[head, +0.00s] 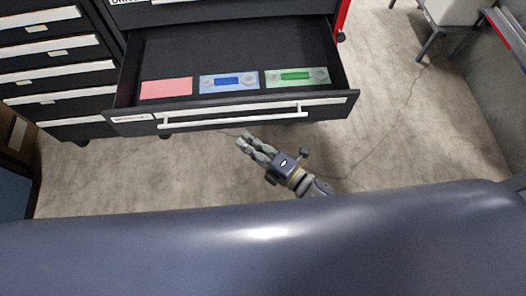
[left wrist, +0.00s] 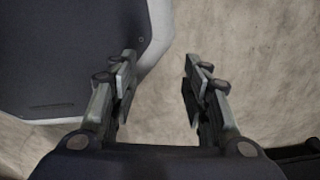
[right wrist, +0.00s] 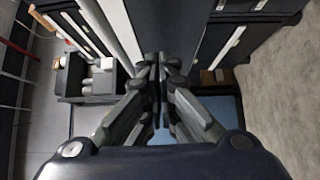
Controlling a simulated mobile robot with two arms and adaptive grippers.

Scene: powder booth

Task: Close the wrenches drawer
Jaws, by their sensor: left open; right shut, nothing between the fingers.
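A black drawer (head: 238,113) at the bottom of a cabinet stands pulled well out in the head view. Its front has a long white handle (head: 233,119) and a small white label (head: 131,118), too small to read. Inside lie a pink rectangle, a blue insert and a green insert. My right gripper (head: 245,140) is just in front of the drawer front, near the middle of the handle, with a gap visible in the picture. It is shut and empty, and its fingers show together in the right wrist view (right wrist: 160,62). My left gripper (left wrist: 160,65) is open and empty over bare floor.
Another cabinet with several shut drawers (head: 57,77) stands to the left. A stool-like stand (head: 437,30) is at the upper right, by a grey wall. The concrete floor (head: 400,135) right of the drawer is clear.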

